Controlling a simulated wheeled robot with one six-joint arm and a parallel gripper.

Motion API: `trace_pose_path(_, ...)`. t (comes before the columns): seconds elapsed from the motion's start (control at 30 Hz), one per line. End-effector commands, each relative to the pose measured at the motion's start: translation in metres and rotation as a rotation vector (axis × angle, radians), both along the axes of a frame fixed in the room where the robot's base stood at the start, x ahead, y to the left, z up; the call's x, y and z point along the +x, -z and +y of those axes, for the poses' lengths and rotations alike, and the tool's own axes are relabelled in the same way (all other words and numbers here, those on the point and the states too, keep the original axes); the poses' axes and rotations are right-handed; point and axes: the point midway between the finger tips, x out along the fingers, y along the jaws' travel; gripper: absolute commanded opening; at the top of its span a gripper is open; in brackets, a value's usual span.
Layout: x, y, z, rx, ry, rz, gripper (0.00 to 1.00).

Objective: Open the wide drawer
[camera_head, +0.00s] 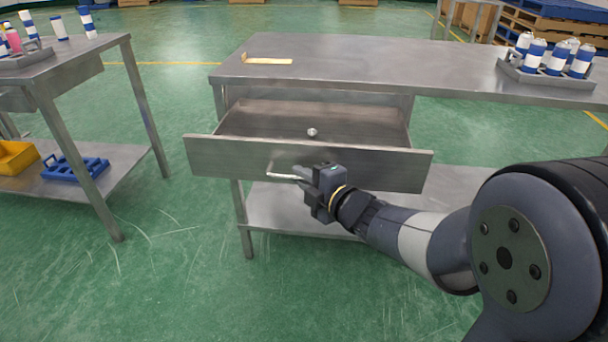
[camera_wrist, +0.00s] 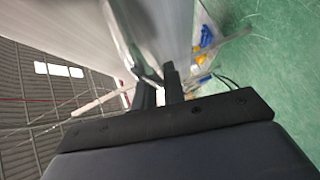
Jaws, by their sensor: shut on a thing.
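The wide drawer (camera_head: 240,158) is a grey metal drawer under the steel table, pulled out toward me with its inside showing. A small round metallic object (camera_head: 312,132) lies in it. A bar handle (camera_head: 284,177) runs across the middle of the drawer's front. My gripper (camera_head: 308,174) is at the handle's right part and shut on it. In the wrist view, the dark fingers (camera_wrist: 160,88) of my gripper close near the pale drawer front (camera_wrist: 165,30). The exact contact between fingers and handle is partly hidden.
The steel table (camera_head: 400,70) carries a tray (camera_head: 545,80) of blue-and-white cans at right and a flat tan piece (camera_head: 267,61) at left. A second table (camera_head: 85,62) stands at left, with a blue rack (camera_head: 75,170) and yellow bin (camera_head: 16,157) below. Green floor before the drawer is clear.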

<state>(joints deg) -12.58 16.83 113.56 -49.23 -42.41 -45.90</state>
Motion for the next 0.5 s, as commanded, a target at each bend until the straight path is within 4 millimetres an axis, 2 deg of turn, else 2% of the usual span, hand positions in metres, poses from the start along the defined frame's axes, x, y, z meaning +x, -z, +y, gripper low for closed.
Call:
trace_pose_path(0.27, -0.0001, 0.0009, -0.0002, -0.001, 0.001, 0.002, 0.0)
trace_pose_path(0.3, -0.0001, 0.0008, -0.0002, -0.001, 0.001, 0.002, 0.12)
trace_pose_path(0.5, 0.0, 0.0005, -0.0001, 0.0, 0.001, 0.001, 0.29)
